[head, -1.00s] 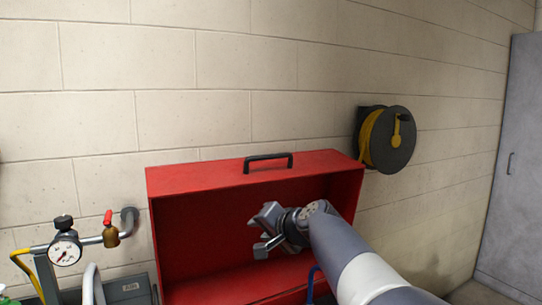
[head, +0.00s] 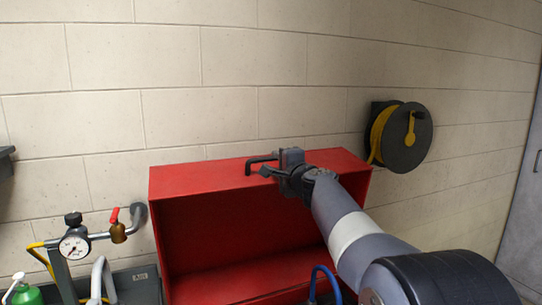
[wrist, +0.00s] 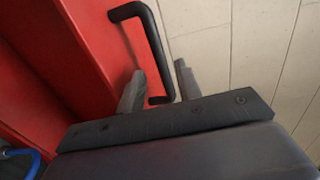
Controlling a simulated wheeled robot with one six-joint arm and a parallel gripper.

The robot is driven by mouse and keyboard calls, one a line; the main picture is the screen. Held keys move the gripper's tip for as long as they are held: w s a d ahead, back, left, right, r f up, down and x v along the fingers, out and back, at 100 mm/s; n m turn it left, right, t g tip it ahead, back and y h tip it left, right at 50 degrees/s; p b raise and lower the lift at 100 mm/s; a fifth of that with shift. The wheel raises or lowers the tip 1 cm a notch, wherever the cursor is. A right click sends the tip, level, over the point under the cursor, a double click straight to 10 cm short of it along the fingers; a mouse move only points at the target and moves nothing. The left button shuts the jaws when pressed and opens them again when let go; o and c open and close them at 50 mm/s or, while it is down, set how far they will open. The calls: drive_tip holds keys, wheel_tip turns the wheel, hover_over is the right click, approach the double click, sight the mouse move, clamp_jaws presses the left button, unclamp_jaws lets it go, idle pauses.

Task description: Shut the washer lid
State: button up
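The red washer lid (head: 215,177) stands raised, its hollow inside facing me in the head view. A black bar handle (head: 250,163) is fixed on its top edge face. In the wrist view the handle (wrist: 148,35) runs down from the upper left and its lower end lies between my fingers. My gripper (head: 275,166) is at the right part of the handle and hides that part in the head view. In the wrist view my gripper (wrist: 159,72) is open, its two fingers apart with the handle bar between them and visible space beside the bar.
A pressure gauge (head: 73,246) with pipe and red-handled valve (head: 118,229) stands at the left. A green bottle (head: 26,293) is at the lower left. A hose reel (head: 405,140) hangs on the block wall at the right. A blue hose (head: 329,275) curves below my arm.

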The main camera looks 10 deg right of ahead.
sight(272, 160)
drive_tip(key=shift+w+a+f+p, duration=0.1)
drive_tip(key=shift+w+a+p, duration=0.15)
drive_tip(key=shift+w, duration=0.65)
drive_tip(key=shift+w+a+r+p, duration=0.1)
drive_tip(key=shift+w+p, duration=0.25)
drive_tip(key=shift+w, duration=0.5)
drive_tip(key=shift+w+a+f+p, duration=0.1)
drive_tip(key=shift+w+a+p, duration=0.15)
drive_tip(key=shift+w, duration=0.65)
drive_tip(key=shift+c, duration=0.3)
clamp_jaws()
